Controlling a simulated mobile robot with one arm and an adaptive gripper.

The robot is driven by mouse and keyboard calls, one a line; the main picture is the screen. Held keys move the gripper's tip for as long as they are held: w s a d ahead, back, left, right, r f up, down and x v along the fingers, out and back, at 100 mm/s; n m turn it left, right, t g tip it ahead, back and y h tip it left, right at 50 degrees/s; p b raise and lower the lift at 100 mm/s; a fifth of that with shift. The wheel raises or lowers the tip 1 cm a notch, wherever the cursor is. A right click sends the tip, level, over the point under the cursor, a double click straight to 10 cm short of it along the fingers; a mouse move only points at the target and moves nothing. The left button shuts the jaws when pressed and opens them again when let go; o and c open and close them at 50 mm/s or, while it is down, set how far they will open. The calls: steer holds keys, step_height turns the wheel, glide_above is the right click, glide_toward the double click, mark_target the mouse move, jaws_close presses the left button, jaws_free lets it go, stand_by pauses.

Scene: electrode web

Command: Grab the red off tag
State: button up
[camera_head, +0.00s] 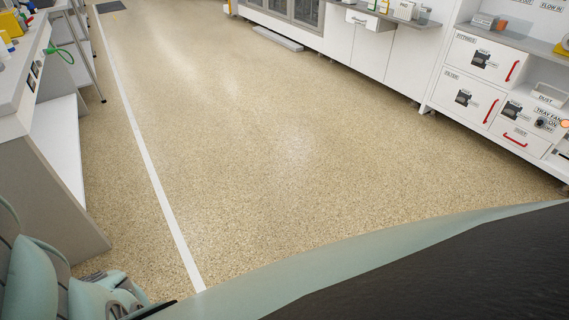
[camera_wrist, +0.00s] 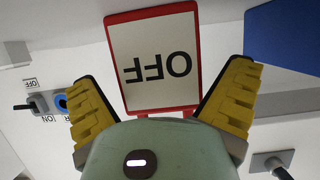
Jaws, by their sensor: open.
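The red OFF tag (camera_wrist: 154,60) is in the upper middle of the wrist view. It has a red frame around a white face, and its black letters read upside down. My gripper (camera_wrist: 165,90) is open, with one yellow ribbed finger pad on each side of the tag. The tag lies between or just beyond the fingertips; I cannot tell whether either pad touches it. Its lower edge is partly hidden by my gripper's pale green body. I cannot make out the tag or the fingertips in the head view.
In the wrist view, a grey switch (camera_wrist: 38,103) with OFF and ON labels is at left, a blue panel (camera_wrist: 285,35) at upper right, and a grey fitting (camera_wrist: 272,160) at lower right. The head view shows open speckled floor (camera_head: 270,140) between a bench (camera_head: 40,150) and white cabinets (camera_head: 460,105).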

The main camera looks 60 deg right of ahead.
steer(key=c, duration=1.2)
steer(key=shift+o, duration=0.2)
steer(key=shift+r, duration=0.2)
